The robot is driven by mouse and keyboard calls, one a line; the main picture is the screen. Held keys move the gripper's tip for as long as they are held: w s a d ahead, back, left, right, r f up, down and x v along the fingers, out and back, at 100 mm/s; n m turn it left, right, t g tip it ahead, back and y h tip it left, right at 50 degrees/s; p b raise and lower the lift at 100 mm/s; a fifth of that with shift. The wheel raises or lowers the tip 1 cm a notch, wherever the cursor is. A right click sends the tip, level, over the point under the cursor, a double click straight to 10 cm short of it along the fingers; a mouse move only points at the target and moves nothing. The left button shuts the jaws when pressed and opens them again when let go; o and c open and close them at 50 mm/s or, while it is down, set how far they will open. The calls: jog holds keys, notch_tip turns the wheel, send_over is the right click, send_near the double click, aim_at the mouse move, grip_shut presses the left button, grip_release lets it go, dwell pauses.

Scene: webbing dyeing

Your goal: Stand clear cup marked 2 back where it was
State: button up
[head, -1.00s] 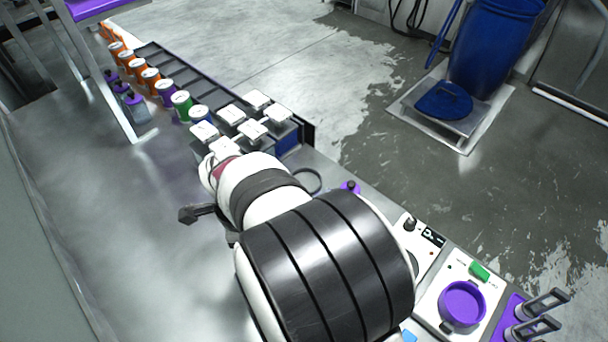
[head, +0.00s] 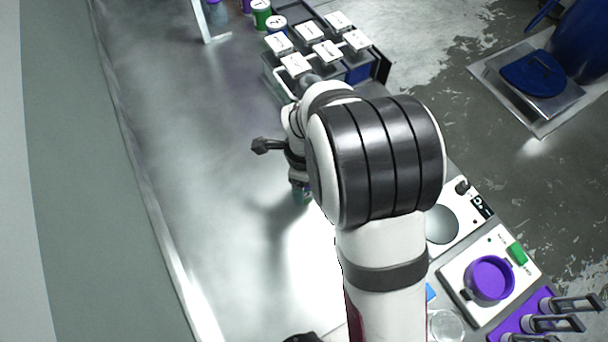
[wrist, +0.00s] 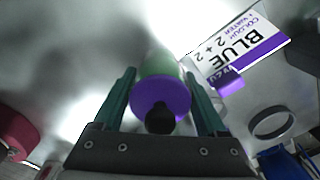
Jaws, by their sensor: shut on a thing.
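In the wrist view my gripper (wrist: 162,105) has its green fingers on either side of a purple-topped bottle (wrist: 160,97) with a black knob and is shut on it. In the head view my gripper (head: 302,190) is mostly hidden behind my arm, low over the left side of the bench. A clear round cup (head: 445,325) stands at the bottom edge of the head view, right of my arm and well apart from my gripper. Its marking cannot be read, so I cannot tell whether it is cup 2.
A white card reading BLUE 2+2 (wrist: 240,45) stands close right of the held bottle, and a dark ring (wrist: 272,122) lies nearby. White-lidded containers (head: 325,52) fill the far rack. A purple dish (head: 490,278) sits at right. The bench's left side is clear.

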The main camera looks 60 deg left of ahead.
jog(key=c, duration=0.5)
